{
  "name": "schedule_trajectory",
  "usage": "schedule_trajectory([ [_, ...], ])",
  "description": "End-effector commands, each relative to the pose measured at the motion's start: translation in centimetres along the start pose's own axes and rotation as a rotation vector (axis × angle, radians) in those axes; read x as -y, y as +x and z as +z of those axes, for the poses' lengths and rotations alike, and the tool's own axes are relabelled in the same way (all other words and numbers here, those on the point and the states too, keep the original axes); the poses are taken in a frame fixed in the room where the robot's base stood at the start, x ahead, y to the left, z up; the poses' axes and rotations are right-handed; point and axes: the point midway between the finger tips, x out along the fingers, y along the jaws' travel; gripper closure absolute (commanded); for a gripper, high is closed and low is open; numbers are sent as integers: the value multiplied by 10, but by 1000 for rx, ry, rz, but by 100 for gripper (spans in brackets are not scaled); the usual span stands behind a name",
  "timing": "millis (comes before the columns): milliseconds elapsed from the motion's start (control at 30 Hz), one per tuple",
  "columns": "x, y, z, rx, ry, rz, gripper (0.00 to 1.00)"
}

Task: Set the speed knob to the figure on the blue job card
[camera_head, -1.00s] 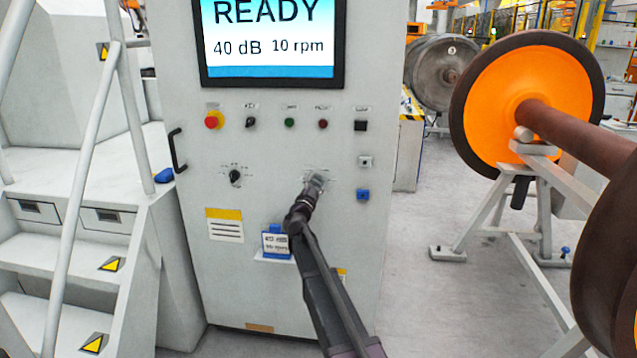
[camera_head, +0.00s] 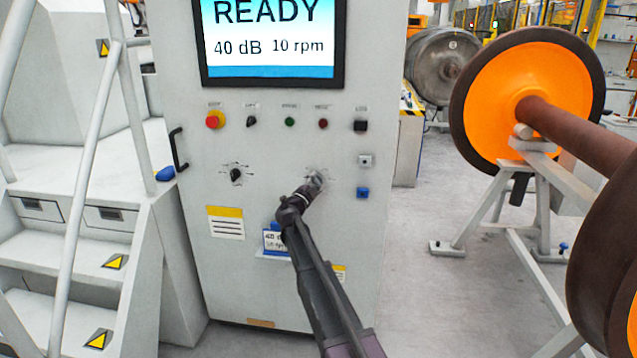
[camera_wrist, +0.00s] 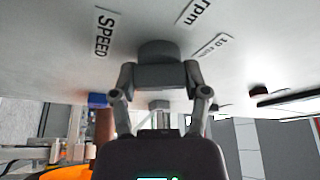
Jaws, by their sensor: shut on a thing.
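The speed knob (camera_wrist: 158,48) is a grey round knob on the panel, beside a SPEED label (camera_wrist: 104,33) in the wrist view. My gripper (camera_wrist: 160,76) is shut on the knob, one finger on each side. In the head view my gripper (camera_head: 313,184) covers most of the knob at the cabinet's right side. The blue job card (camera_head: 272,241) sits on a small ledge below and left of it. My arm hides the card's right part, and its small print is too blurred to read surely. The screen (camera_head: 270,40) shows READY, 40 dB and 10 rpm.
A second black knob (camera_head: 236,174) is left on the panel. A red stop button (camera_head: 214,119) and several small controls are above. A blue button (camera_head: 363,192) is to the right. Steps with a handrail (camera_head: 88,190) stand left; an orange wheelset (camera_head: 545,95) stands right.

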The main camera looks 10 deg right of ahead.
Motion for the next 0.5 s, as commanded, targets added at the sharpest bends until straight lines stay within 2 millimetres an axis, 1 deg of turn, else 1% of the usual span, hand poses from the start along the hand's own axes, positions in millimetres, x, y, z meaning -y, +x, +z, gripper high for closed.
schedule_trajectory([
  [167, -1, 1, -1, -3, -1, 1, 88],
  [200, -1, 1, -2, -3, -1, 1, 38],
  [267, -1, 1, -1, -3, -1, 1, 20],
  [300, -1, 1, -1, -3, -1, 1, 8],
  [333, -1, 1, -1, -3, -1, 1, 6],
  [500, -1, 0, -1, -1, -2, 0, 6],
])
